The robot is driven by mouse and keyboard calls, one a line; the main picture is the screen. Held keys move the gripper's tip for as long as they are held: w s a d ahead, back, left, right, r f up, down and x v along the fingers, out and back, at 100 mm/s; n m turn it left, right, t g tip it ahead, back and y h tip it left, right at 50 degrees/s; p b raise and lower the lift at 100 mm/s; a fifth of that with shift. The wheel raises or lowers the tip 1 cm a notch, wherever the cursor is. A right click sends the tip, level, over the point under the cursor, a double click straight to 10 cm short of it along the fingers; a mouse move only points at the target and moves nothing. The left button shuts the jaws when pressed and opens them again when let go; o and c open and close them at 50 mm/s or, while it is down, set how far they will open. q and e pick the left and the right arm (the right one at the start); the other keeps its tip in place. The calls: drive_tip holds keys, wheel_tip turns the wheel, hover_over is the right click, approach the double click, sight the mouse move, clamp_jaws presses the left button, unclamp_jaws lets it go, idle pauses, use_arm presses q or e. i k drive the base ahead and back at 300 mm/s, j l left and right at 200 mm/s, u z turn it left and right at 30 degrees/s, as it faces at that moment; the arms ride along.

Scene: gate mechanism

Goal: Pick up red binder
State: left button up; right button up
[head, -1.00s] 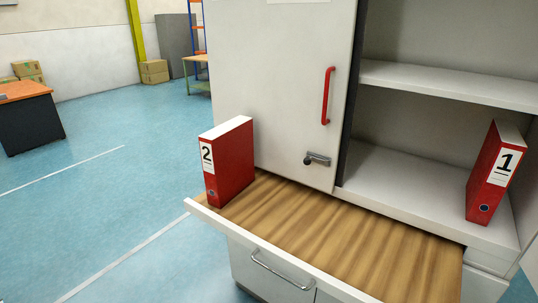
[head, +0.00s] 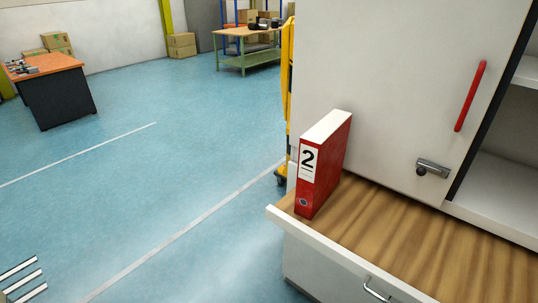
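Neither of my grippers can be made out in the head view, and nothing is touching the binder.
The cabinet door has a red handle (head: 470,96) and a metal latch (head: 432,168). Open shelves (head: 500,195) lie at right. Something yellow on a caster (head: 286,110) stands behind the cabinet. Striped pale bars (head: 22,280) show at lower left. Blue floor at left is largely clear.

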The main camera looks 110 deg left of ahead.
sight(322, 148)
drive_tip(key=k+j+u, duration=0.1)
drive_tip(key=u, duration=0.3)
drive_tip(key=k+j+u, duration=0.25)
drive_tip(key=u, duration=0.15)
drive_tip(key=k+j+u, duration=0.2)
drive_tip(key=u, duration=0.25)
